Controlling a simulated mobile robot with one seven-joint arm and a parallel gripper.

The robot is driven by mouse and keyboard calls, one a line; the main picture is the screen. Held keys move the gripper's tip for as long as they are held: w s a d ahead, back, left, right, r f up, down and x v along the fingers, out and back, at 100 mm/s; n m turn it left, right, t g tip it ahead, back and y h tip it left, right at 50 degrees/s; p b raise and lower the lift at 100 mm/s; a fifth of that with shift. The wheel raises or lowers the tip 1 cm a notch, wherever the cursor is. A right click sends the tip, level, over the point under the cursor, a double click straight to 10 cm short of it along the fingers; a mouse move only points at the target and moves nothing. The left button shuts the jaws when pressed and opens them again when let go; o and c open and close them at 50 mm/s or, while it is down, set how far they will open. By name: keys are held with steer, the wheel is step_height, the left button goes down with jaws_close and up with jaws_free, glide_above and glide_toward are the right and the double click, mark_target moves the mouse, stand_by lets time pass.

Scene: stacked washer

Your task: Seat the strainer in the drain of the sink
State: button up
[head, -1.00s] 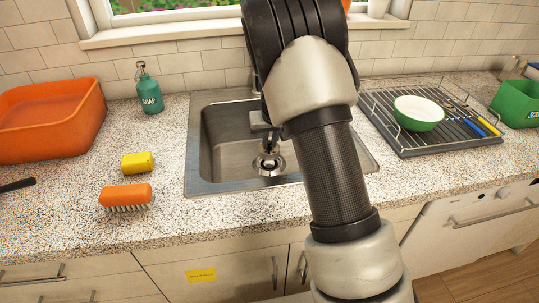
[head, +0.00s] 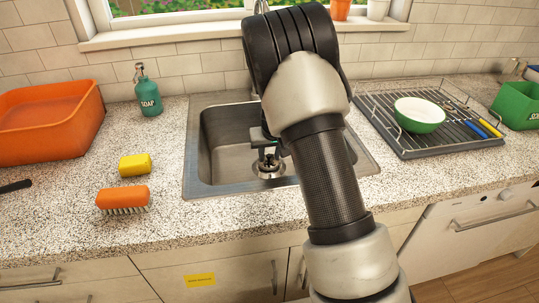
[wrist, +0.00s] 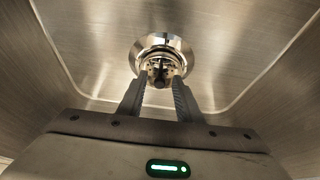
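The sink (head: 222,155) is a steel basin set in the counter. The drain (head: 270,172) is a shiny round ring in its floor; it also shows in the wrist view (wrist: 180,46). My gripper (head: 269,153) points down inside the basin, just above the drain. In the wrist view its two fingers (wrist: 160,80) are closed around the small metal strainer (wrist: 160,70), which fills the gap between the tips. The strainer appears in front of the drain ring, near its middle. Whether it touches or sits inside the drain cannot be told.
An orange tub (head: 48,122), a soap bottle (head: 148,90), a yellow sponge (head: 135,165) and an orange brush (head: 123,199) are left of the sink. A dish rack (head: 435,140) with a green bowl (head: 419,114) stands to the right. The basin walls surround my gripper closely.

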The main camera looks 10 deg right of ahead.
steer(key=shift+r, duration=0.1)
steer(key=shift+r, duration=0.3)
steer(key=s+r+y+p, duration=0.1)
steer(key=s+r, duration=0.5)
steer(key=r, duration=0.4)
steer(key=s+r+p, duration=0.2)
steer(key=s+r, duration=0.4)
steer(key=r, duration=0.4)
steer(key=s+r, duration=0.4)
steer(key=s, duration=0.8)
steer(key=s+r+t+h, duration=0.1)
steer(key=s+r, duration=0.3)
steer(key=s, duration=0.9)
